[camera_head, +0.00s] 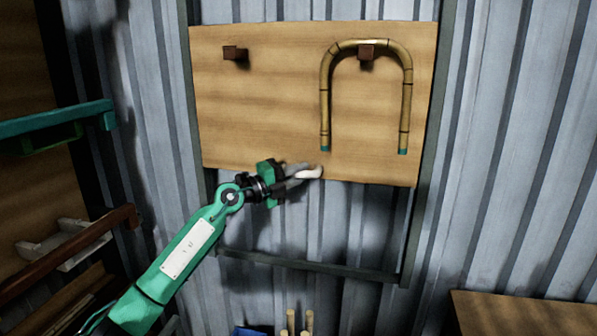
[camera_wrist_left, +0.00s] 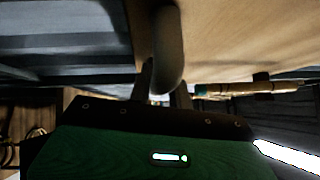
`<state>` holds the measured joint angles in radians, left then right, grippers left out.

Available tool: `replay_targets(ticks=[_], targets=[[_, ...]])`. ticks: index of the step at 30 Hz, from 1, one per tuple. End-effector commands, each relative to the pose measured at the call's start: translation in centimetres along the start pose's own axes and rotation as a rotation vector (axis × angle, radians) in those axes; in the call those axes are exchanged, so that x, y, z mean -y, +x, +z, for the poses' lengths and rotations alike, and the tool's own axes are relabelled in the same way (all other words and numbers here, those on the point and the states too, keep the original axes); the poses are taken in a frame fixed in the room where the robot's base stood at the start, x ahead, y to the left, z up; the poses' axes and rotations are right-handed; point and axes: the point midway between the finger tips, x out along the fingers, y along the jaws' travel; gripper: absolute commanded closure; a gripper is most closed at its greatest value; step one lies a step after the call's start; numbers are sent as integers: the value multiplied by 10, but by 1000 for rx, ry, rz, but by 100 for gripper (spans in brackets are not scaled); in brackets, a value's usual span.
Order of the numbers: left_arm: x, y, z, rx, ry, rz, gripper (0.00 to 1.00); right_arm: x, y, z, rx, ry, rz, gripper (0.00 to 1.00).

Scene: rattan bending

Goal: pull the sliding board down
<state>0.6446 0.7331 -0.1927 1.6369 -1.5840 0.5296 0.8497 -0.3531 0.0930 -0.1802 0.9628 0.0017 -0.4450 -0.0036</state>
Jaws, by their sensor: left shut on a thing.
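The sliding board (camera_head: 270,110) is a light wooden panel in a dark frame on the corrugated wall. It hangs in the upper part of the frame, slightly tilted in the picture. My left gripper (camera_head: 308,174) is at the board's lower edge, shut on a pale rounded handle (camera_head: 313,172) there. In the left wrist view the handle (camera_wrist_left: 168,55) stands between the fingers, with the board (camera_wrist_left: 235,40) beside it. My right gripper is in neither view.
A bent rattan piece (camera_head: 408,100) hangs in a U shape over a brown peg (camera_head: 366,51) on the board. Another peg (camera_head: 235,53) is bare. Below the board the frame is open down to its crossbar (camera_head: 310,268). Shelves stand at left; a wooden surface (camera_head: 520,313) is at lower right.

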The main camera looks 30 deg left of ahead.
Motion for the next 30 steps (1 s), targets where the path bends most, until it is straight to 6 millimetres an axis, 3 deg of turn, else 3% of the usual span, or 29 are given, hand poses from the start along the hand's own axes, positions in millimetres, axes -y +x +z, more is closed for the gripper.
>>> replay_targets(ticks=[5,6,9,20,24,30], targets=[[-2,0,0,-1,-1,3,100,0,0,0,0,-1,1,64],[-2,0,0,-1,-1,3,72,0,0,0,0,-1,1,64],[-1,0,0,0,0,2,59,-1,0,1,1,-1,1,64],[-1,-6,0,1,0,1,59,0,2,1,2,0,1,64],[-3,-24,0,1,1,4,59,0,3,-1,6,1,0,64],[-4,-63,0,0,2,5,59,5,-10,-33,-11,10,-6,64]])
